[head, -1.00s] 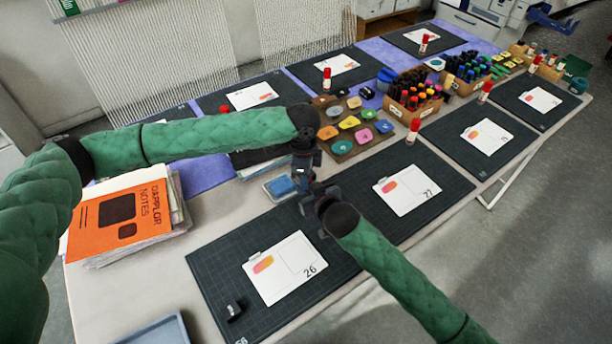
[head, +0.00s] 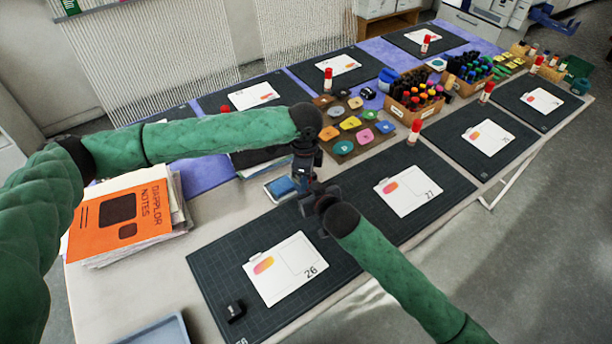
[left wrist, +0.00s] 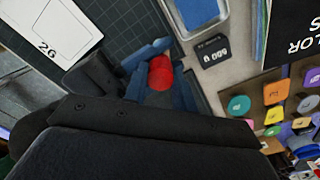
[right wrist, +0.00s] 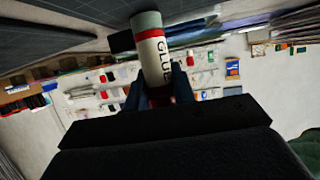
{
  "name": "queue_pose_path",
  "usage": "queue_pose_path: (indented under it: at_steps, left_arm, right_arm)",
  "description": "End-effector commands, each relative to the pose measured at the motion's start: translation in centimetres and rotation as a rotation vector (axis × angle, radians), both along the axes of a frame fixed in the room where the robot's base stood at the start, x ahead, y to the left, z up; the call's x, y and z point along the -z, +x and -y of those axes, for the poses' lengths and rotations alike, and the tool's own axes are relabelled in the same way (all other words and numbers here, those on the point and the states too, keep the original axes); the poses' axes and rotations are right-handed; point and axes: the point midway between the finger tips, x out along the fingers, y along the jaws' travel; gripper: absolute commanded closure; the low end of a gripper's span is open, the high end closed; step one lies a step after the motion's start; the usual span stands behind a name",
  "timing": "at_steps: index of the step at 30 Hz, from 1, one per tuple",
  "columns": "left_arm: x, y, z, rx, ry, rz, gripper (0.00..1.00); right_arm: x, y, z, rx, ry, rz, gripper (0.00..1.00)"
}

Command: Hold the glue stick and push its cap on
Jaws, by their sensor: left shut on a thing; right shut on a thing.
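My left gripper (head: 305,172) is shut on a red cap (left wrist: 160,72), which shows between its blue fingers in the left wrist view. My right gripper (head: 310,200) is shut on the glue stick (right wrist: 152,50). The stick has a white body with the word GLUE, a red band, a grey far end and red between the fingers. In the head view the two grippers are close together above the table, the left one farther back. They largely hide what they hold there, so I cannot tell whether cap and stick touch.
A dark mat (head: 210,289) with card 26 (head: 285,268) lies in front, with a small black object (head: 234,311) on it. A blue stamp pad (head: 281,188) lies beside the grippers. An orange notebook (head: 120,222) tops a paper stack at left. Other glue sticks (head: 414,132) stand farther back.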

Motion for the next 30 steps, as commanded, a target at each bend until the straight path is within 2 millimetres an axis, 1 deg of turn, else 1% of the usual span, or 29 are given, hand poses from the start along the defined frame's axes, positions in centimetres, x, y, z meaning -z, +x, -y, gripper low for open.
queue_pose_path:
  at_steps: [1, 5, 20, 30]
  left_arm:
    - [0.21, -0.45, 0.01, 0.005, 0.004, -0.008, 1.00]
    - [-0.03, -0.54, 0.04, 0.007, 0.004, -0.007, 1.00]
    - [-0.31, -0.52, 0.13, 0.009, 0.002, -0.005, 1.00]
    - [-0.05, -0.46, 0.15, 0.011, 0.000, -0.004, 1.00]
  right_arm:
    - [-0.28, 0.34, 0.24, 0.004, -0.001, 0.006, 1.00]
    - [-0.18, 0.35, 0.29, 0.005, -0.002, 0.005, 1.00]
    - [0.21, 0.34, 0.44, 0.008, -0.007, -0.002, 1.00]
    - [0.27, 0.30, 0.43, 0.008, -0.008, -0.003, 1.00]
